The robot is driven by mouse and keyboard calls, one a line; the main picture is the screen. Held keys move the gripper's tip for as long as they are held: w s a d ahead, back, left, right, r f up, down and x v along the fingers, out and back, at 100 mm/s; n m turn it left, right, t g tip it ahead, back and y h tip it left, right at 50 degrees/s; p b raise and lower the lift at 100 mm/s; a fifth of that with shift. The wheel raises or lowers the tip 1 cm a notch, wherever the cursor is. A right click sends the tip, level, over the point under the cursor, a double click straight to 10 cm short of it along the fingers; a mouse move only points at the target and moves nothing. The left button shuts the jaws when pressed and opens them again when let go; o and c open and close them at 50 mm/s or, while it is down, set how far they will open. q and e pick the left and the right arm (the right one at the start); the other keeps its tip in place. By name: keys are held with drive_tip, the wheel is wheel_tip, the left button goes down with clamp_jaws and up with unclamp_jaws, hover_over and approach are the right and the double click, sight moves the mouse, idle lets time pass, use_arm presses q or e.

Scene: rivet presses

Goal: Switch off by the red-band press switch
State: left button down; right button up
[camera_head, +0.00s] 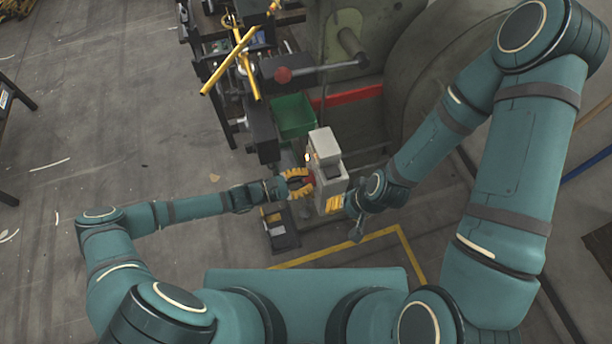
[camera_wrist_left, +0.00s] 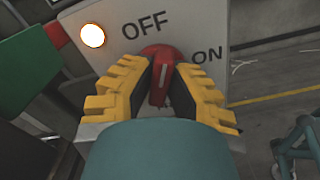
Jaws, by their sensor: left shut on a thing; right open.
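The press (camera_head: 400,85) with a red band (camera_head: 350,96) stands at the back. In front of it is a grey switch box (camera_head: 327,165). In the left wrist view the box face (camera_wrist_left: 118,28) carries the words OFF and ON, a lit lamp (camera_wrist_left: 93,36) and a red rotary knob (camera_wrist_left: 160,62). My left gripper (camera_head: 305,181) is shut on the knob, its yellow fingers on both sides; it also fills the left wrist view (camera_wrist_left: 160,85). I cannot tell exactly which word the knob points to. My right gripper (camera_head: 336,204) is open beside the lower box, partly hidden.
A green bin (camera_head: 293,116) sits left of the red band. A dark tray-like object (camera_head: 281,230) lies below the left gripper. Bare floor (camera_head: 120,130) extends to the left.

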use_arm(q)
drive_tip(key=n+p, duration=0.1)
drive_tip(key=n, duration=0.4)
idle(0.6)
drive_tip(key=c, duration=0.9)
unclamp_jaws()
drive_tip(key=shift+c, duration=0.2)
drive_tip(key=v, duration=1.2)
drive_tip(key=shift+s+d+r, duration=0.1)
